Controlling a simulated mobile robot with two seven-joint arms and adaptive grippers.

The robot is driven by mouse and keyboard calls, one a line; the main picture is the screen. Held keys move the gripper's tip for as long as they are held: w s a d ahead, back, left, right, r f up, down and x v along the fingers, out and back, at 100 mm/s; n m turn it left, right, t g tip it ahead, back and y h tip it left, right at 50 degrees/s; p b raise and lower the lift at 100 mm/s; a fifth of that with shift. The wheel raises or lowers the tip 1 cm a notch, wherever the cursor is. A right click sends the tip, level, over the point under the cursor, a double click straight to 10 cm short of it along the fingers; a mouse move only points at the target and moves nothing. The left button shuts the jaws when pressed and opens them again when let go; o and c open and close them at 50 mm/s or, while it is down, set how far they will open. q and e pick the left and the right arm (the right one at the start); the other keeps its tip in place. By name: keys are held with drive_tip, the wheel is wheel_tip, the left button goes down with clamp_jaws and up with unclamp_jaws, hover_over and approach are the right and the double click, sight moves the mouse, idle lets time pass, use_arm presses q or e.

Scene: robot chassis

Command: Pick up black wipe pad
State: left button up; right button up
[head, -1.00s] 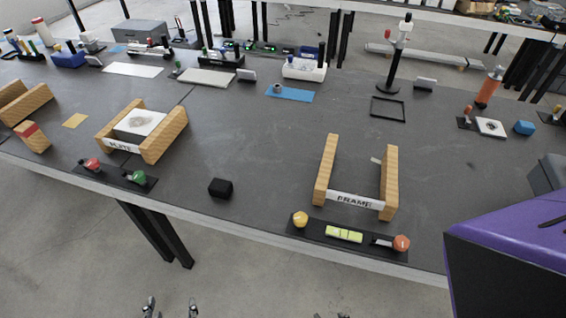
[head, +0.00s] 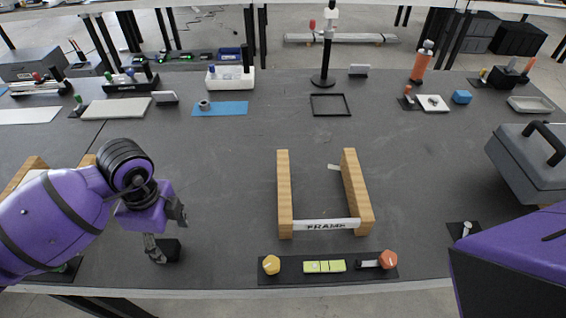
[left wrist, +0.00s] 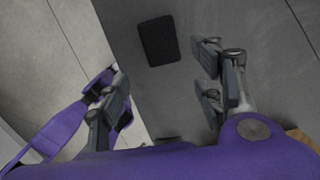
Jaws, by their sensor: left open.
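The black wipe pad (head: 170,251) is a small dark block on the grey table near its front edge, left of the frame stand. My left gripper (head: 167,232) is over it, fingers apart and pointing down, with one finger partly covering the pad. In the left wrist view the pad (left wrist: 158,40) lies beyond the open fingers of my left gripper (left wrist: 160,82), with nothing between them. I cannot tell whether a finger touches the pad. My right gripper is not in view.
A wooden frame stand (head: 284,195) labelled FRAME is to the right. In front of it is a black tray (head: 330,275) with yellow, green and orange items. A grey toolbox (head: 530,165) stands at the right. The table between left gripper and stand is clear.

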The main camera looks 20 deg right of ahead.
sight(163, 247)
use_arm(q)
drive_tip(key=shift+w+a+r+y, duration=0.3)
drive_tip(key=shift+w+a+y, duration=0.1)
drive_tip(key=shift+w+a, duration=0.35)
drive_tip(key=shift+a+f+n+t, duration=0.25)
drive_tip(key=shift+n+t, duration=0.05)
drive_tip(key=f, duration=0.6)
drive_tip(key=shift+a+f, duration=0.3)
drive_tip(key=shift+f, duration=0.1)
drive_tip(key=c, duration=1.2)
drive_tip(key=shift+o, duration=0.2)
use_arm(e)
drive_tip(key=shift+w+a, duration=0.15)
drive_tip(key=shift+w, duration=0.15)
use_arm(q)
drive_tip(key=shift+r, duration=0.1)
